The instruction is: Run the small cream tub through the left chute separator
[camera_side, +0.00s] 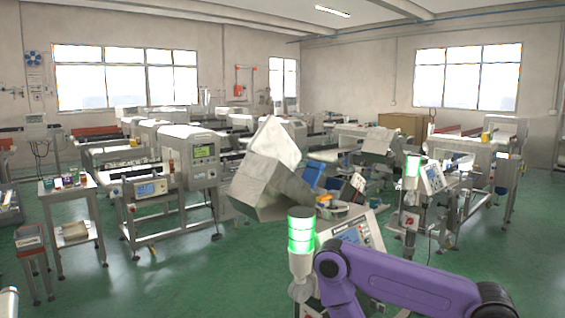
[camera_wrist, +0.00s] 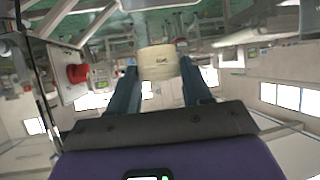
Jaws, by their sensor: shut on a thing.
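A small cream tub (camera_wrist: 160,64) with dark print on its side shows in the wrist view, between the tips of my gripper (camera_wrist: 158,76). The two dark blue fingers are shut on it, one at each side. In the side view a large grey metal chute (camera_side: 268,178) stands near the middle, beside a control panel (camera_side: 352,232) and a lit green signal light (camera_side: 301,232). I cannot tell surely which machine this chute belongs to. My purple arm shows at lower right; my fingers and the tub cannot be made out there.
Another machine with a panel (camera_side: 432,177) and green light (camera_side: 411,168) stands to the right. A metal detector (camera_side: 196,155) and a small table (camera_side: 72,190) with tubs stand at left. A red button (camera_wrist: 78,73) is close to the left finger. Green floor is open at front left.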

